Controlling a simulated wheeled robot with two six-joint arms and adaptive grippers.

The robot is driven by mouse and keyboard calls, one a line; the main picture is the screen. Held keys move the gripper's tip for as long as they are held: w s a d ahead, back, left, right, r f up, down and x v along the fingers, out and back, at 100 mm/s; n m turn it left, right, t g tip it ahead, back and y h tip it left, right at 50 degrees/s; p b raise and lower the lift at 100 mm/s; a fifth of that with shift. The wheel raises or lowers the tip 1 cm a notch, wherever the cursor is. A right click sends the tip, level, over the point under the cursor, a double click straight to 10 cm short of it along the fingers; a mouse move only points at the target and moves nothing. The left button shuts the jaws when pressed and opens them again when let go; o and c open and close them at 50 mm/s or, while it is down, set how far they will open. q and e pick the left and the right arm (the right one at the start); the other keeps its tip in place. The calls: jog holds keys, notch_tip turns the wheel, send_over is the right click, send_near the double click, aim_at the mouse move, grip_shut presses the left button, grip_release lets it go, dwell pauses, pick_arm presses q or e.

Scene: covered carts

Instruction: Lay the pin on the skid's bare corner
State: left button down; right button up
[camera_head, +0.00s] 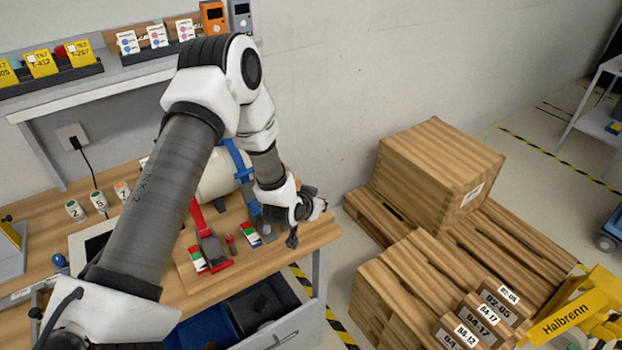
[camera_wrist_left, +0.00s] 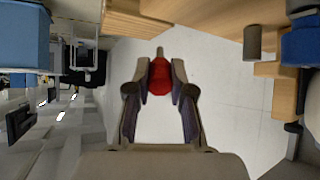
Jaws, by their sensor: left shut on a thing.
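My left gripper (camera_head: 314,207) is shut on a red pin (camera_wrist_left: 159,76); a grey tip stands out beyond the fingers in the wrist view. The wooden skid (camera_head: 400,268) stands on the floor at right. A large wooden crate (camera_head: 437,165) and several labelled cartons (camera_head: 486,318) cover parts of its stack; bare slats show between them. My right gripper is not in view.
The workbench (camera_head: 323,236) holds a red clamp-like stand (camera_head: 208,240), a pale cylinder (camera_head: 215,178) and small numbered pots (camera_head: 99,200). Dark bins (camera_head: 270,303) sit below. A yellow Halbrenn frame (camera_head: 575,315) stands at lower right. Floor shows between bench and skid.

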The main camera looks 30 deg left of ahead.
pick_arm(q)
jog(key=s+a+r+t, duration=0.1)
jog(key=a+r+t, duration=0.1)
jog(key=a+r, duration=0.1)
jog(key=shift+n+y, duration=0.3)
notch_tip(320, 180, down, 6)
jog(key=b, duration=0.4)
jog(key=shift+f+b, duration=0.25)
jog(key=shift+b, duration=0.1)
jog(key=shift+w+d+f, duration=0.1)
jog(key=shift+w+f, duration=0.05)
jog(key=shift+f, duration=0.05)
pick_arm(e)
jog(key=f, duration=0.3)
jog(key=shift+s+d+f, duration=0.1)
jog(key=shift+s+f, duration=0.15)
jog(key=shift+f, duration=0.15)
pick_arm(q)
jog(key=shift+f+b, duration=0.5)
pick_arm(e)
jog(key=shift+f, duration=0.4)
pick_arm(q)
jog(key=c, duration=0.9)
grip_release()
jog(key=shift+c, duration=0.2)
jog(key=shift+r, duration=0.1)
